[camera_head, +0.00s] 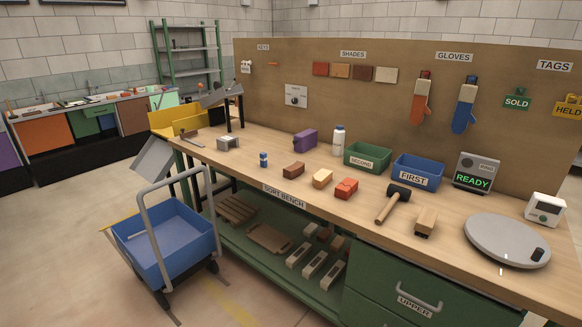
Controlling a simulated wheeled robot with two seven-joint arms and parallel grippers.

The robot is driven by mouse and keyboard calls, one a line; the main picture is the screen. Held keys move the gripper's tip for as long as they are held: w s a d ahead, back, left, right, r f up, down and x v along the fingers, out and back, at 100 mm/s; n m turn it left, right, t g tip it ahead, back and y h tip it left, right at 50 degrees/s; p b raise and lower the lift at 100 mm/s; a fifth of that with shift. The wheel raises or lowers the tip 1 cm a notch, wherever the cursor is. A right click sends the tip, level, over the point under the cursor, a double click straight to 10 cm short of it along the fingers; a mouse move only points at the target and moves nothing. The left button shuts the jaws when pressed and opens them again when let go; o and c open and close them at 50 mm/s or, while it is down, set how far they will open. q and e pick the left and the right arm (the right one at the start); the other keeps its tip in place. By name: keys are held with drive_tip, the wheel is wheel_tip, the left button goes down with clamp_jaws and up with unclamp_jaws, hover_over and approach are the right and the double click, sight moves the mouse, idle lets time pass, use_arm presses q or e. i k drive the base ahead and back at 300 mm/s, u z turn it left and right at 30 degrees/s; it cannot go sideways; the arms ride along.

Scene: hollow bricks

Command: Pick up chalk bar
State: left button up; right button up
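Several pale, off-white bars lie on the lower shelf under the bench, side by side and slanted; they look the most like chalk bars. One is at the left (298,255), one in the middle (315,264) and one at the right (332,275). Dark marks show on their near ends. Nothing on them reads as chalk, so I cannot tell which is meant. Neither of my grippers is in view, and nothing is held in this picture.
A blue cart (165,245) stands at the front left. Floor is clear in front.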

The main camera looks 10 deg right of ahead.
sight(263, 156)
drive_tip(key=u, duration=0.25)
drive_tip(key=i, duration=1.6)
drive_tip(key=z, duration=0.6)
drive_tip(key=i, duration=1)
drive_tip(key=z, duration=0.5)
